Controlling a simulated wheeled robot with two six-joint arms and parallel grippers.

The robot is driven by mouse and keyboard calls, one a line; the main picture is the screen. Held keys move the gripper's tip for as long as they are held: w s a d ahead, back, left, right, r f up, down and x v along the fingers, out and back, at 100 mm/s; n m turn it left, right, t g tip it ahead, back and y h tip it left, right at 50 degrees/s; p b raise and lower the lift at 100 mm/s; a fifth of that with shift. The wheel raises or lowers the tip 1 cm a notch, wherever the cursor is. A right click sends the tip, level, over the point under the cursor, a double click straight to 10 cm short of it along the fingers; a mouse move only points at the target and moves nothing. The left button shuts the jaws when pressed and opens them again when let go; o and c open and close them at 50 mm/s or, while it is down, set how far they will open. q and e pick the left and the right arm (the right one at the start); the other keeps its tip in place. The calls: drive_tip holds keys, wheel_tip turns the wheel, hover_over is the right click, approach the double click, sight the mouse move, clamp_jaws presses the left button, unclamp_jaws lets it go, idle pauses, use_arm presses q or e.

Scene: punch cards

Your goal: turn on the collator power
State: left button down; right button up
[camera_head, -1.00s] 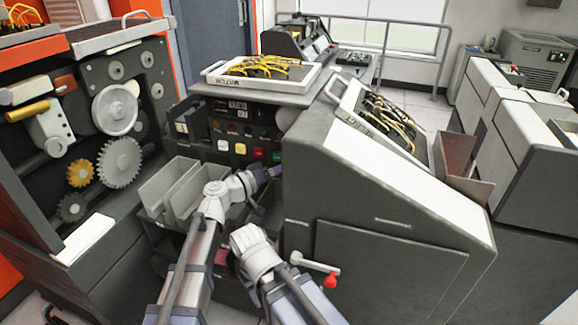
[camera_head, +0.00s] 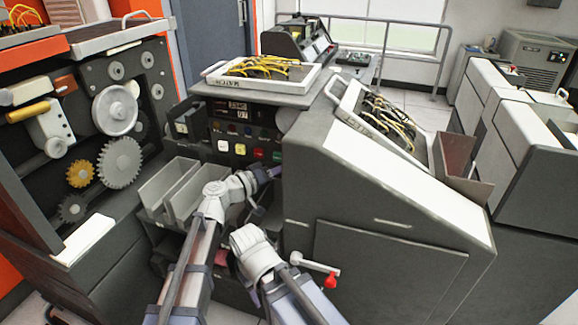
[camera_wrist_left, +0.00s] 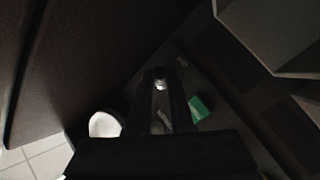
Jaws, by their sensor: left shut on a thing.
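The collator (camera_head: 395,218) is the dark grey machine with a sloped front and a control panel (camera_head: 232,128) on its left side. The panel has a small display and white, yellow, red and green buttons. My left gripper (camera_head: 278,172) reaches the dark recess below the panel, against the collator's side. In the left wrist view, my left gripper (camera_wrist_left: 160,84) is shut on a small silvery switch (camera_wrist_left: 160,85), with a green button (camera_wrist_left: 199,108) to its right. The switch is hidden in the head view. My right arm is low in front; its fingers are not visible.
Grey card pockets (camera_head: 172,187) stand left of my left arm. A red-knobbed crank (camera_head: 329,278) sticks out right of my right arm. Trays of yellow cables, one of them the upper tray (camera_head: 262,75), rest on top. A gear machine (camera_head: 120,162) stands at the left.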

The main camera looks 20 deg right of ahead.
use_arm(q)
drive_tip(key=shift+w+d+r+n+g+y+p, duration=0.15)
drive_tip(key=shift+r+n+g+y+p, duration=0.7)
drive_tip(key=shift+p, duration=2.2)
drive_tip(key=shift+w+r+n+g+y+p, duration=0.1)
drive_tip(key=shift+r+n+g+y+p, duration=0.3)
drive_tip(key=shift+n+g+y+p, duration=1.75)
drive_tip(key=shift+w+d+r+m+t+y+p, duration=0.15)
drive_tip(key=shift+r+m+y+p, duration=0.5)
drive_tip(key=shift+p, duration=3.25)
drive_tip(key=shift+f, duration=0.1)
drive_tip(key=c, duration=0.8)
unclamp_jaws()
drive_tip(key=shift+c, duration=0.2)
drive_tip(key=shift+a, duration=0.1)
drive_tip(key=p+v, duration=0.5)
drive_tip(key=v, duration=0.2)
drive_tip(key=shift+a+r, duration=0.2)
drive_tip(key=shift+r, duration=0.1)
